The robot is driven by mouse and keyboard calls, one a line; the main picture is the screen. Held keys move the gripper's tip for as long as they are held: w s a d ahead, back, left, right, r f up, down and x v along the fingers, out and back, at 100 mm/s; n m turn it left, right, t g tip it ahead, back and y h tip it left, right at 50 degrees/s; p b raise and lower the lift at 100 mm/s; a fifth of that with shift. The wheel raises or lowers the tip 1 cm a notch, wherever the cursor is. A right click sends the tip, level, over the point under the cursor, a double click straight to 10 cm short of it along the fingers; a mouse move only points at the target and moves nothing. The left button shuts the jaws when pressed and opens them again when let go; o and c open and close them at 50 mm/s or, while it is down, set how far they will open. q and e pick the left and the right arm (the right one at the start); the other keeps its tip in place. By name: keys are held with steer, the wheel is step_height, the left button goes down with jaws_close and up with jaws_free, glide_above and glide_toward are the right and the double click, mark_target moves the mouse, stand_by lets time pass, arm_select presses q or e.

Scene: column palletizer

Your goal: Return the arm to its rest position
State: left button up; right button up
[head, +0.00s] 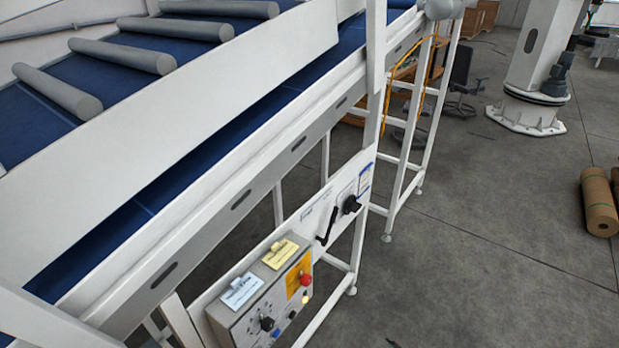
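Neither of my arms nor grippers shows in the head view. A white-framed conveyor (215,130) with a blue belt (110,245) runs from the lower left to the top middle. A grey control box (262,300) hangs on its near side, with a red button (306,280), a lit yellowish button (305,298), black knobs and two tags, one white and one yellow. Further along the panel are a black lever (327,228) and a black rotary switch (351,204).
Several grey rollers (125,55) lie across the blue belt at the upper left. A white column base (526,113) stands at the upper right. An office chair (461,85) is behind.

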steer(key=s+d+f+m+g+h+b, duration=0.2)
steer(key=s+d+f+m, duration=0.15)
steer(key=s+f, duration=0.7)
steer(key=s+d+f+m+g+h+b, duration=0.2)
steer(key=s+d+f, duration=0.45)
steer(key=f, duration=0.75)
arm_select(q)
step_height(320, 180, down, 9)
steer(key=s+b, duration=0.1)
steer(key=b, duration=0.3)
arm_select(e)
steer(key=s+a+f+m+g, duration=0.1)
steer(key=s+f, duration=0.4)
steer(key=s, duration=0.6)
steer(key=s+a+f+m+g, duration=0.1)
steer(key=s+f+g, duration=0.2)
steer(key=s+f, duration=0.3)
steer(key=s+a+f+m+g+h, duration=0.1)
steer(key=s+f, duration=0.4)
steer(key=s, duration=1.1)
steer(key=shift+s+a+f+m+g, duration=0.25)
steer(key=shift+a+m+g, duration=0.3)
steer(key=shift+g, duration=0.35)
arm_select(q)
steer(key=shift+c, duration=0.5)
arm_select(e)
steer(key=shift+w, duration=0.1)
